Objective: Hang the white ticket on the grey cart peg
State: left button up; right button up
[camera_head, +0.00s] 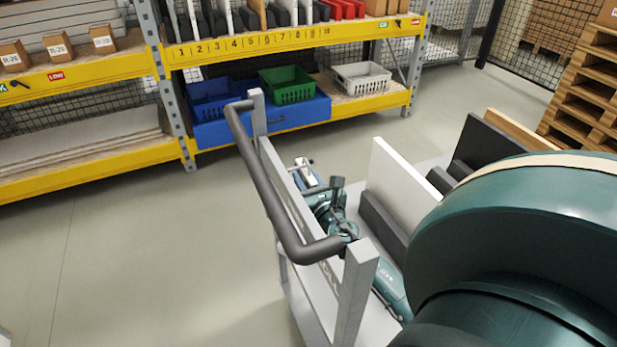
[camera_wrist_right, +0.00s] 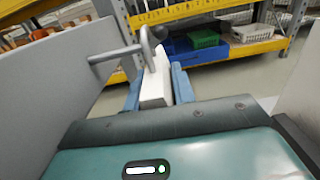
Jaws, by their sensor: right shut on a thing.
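My right gripper (camera_head: 304,178) is beside the inner face of the cart's near end frame in the head view. In the right wrist view its two blue fingers (camera_wrist_right: 158,92) are shut on the white ticket (camera_wrist_right: 155,82), a pale block-like piece standing up between them. The grey cart peg (camera_wrist_right: 115,53) sticks out from the grey cart panel (camera_wrist_right: 50,75) at the left. Its rounded, upturned end is just by the top of the ticket. I cannot tell whether they touch, and no hole in the ticket is visible. My left gripper is not in view.
The cart's dark handle (camera_head: 265,185) and grey post (camera_head: 355,290) stand close to my right arm. Upright white (camera_head: 400,185) and dark boards stand on the cart. A yellow-beamed shelf (camera_head: 290,120) with blue, green and white bins is behind. The floor at left is clear.

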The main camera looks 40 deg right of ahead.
jog(key=shift+a+f+y, duration=0.3)
jog(key=shift+a+f, duration=0.2)
jog(key=shift+a, duration=0.15)
jog(key=o, duration=0.8)
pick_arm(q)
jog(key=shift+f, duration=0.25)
pick_arm(e)
jog(key=shift+o, duration=1.2)
jog(key=shift+s+a+f, duration=0.1)
jog(key=shift+s+a, duration=0.05)
jog(key=shift+s, duration=0.15)
pick_arm(q)
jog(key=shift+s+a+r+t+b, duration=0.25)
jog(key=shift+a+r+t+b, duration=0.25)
jog(key=shift+b, duration=0.75)
pick_arm(e)
jog(key=v, duration=1.2)
jog(key=shift+s+d+r, duration=0.15)
jog(key=shift+d+r, duration=0.05)
jog(key=shift+r, duration=0.1)
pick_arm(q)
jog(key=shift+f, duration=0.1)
